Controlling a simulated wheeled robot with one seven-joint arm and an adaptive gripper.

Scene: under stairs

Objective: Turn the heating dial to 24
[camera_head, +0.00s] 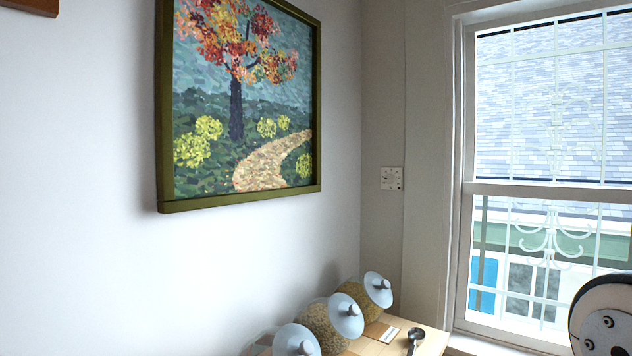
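A small white square plate (391,178) is fixed to the narrow wall between the picture and the window. It looks like the heating dial, with a round marking on its face, but it is too small in this view to read any numbers or its setting. Nothing covers it. A rounded dark and white part with bolts at the lower right edge appears to be a link of my arm. My gripper does not show, so whether it is open or shut is not shown.
A wooden surface (431,345) at the bottom holds several jars with pale blue lids (378,289), a white card (389,334) and a small dark object (415,338). A framed tree painting (240,180) hangs left. A barred window (550,120) is right.

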